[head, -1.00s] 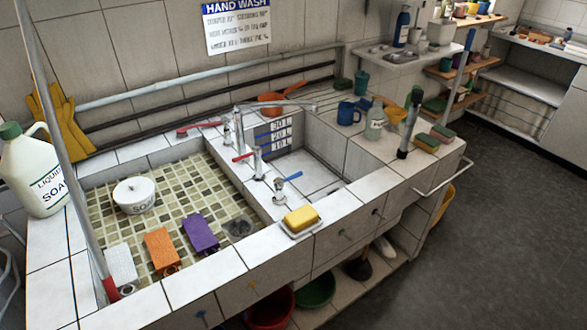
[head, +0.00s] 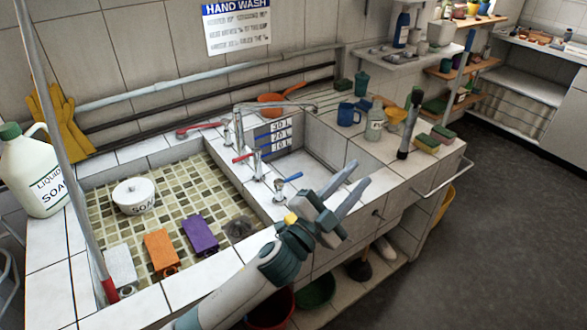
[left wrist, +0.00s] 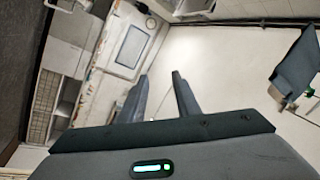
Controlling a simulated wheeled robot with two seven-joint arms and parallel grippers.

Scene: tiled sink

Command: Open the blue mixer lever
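The blue mixer lever (head: 292,178) sits on a short tap on the tiled divider in front of the right basin. It points to the right and slightly up in the head view. My left gripper (head: 361,172) is over the front rim of the right basin, to the right of the lever and apart from it. Its two fingers are spread with nothing between them. The left wrist view also shows the open fingers (left wrist: 160,82), with no lever in sight. My right gripper is in neither view.
A red lever (head: 243,157) and a tall spout (head: 238,125) stand behind the blue lever. My left arm mostly hides the yellow sponge (head: 290,218). The left basin holds a white soap pot (head: 134,195) and orange (head: 161,250) and purple (head: 200,234) blocks.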

